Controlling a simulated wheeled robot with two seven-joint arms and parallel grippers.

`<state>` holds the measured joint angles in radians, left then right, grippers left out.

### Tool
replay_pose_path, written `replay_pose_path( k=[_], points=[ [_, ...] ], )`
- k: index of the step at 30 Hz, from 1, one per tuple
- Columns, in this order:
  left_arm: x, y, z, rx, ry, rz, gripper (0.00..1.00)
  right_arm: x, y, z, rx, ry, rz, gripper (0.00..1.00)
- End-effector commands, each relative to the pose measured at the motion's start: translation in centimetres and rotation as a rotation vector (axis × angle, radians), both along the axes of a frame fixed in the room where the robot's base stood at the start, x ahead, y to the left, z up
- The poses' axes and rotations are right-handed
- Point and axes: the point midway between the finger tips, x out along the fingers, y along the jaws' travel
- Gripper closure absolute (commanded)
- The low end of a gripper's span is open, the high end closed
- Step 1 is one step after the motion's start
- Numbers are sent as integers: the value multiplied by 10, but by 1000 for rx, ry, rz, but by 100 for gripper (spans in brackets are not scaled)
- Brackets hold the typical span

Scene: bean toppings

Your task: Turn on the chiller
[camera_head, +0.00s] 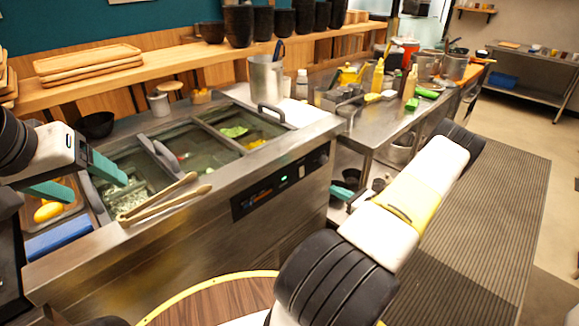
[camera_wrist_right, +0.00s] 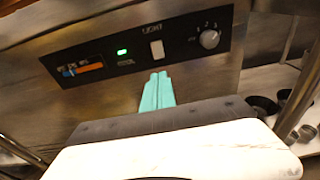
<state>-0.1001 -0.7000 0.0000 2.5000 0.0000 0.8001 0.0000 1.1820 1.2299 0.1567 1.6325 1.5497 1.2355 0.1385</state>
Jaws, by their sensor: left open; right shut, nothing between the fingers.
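The chiller (camera_head: 180,240) is the steel counter unit with food bins in its top. Its black control panel (camera_head: 250,199) is on the front and also shows in the right wrist view (camera_wrist_right: 100,72). The panel has an orange-blue display (camera_wrist_right: 82,69), a lit green indicator (camera_wrist_right: 122,52), a white light switch (camera_wrist_right: 157,49) and a round knob (camera_wrist_right: 209,38) with numbers; its setting is unclear. My right gripper (camera_wrist_right: 159,76) is shut and empty, its tips just below the light switch; contact is unclear. My left gripper (camera_head: 82,178) is open and empty above the left bins.
Wooden tongs (camera_head: 165,203) lie across the chiller's front edge. A yellow food item (camera_head: 48,211) and a blue block (camera_head: 58,238) are near my left gripper. A round wooden table (camera_head: 215,303) stands close in front. A steel worktable (camera_head: 385,137) stands to the right.

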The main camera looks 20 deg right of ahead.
Motion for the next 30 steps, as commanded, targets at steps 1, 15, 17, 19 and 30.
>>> replay_pose_path(
  k=[1,15,17,19,30],
  points=[
    [0,0,0,0,0,0,28,0,0,0,0,0,1,100],
    [0,0,0,0,0,0,28,56,25,-7,-2,-1,6,100],
    [0,0,0,0,0,0,28,68,30,-9,-1,0,6,100],
    [0,0,0,0,0,0,28,82,36,-11,-2,0,6,100],
    [0,0,0,0,0,0,28,126,53,-16,-2,0,3,100]
  ],
)
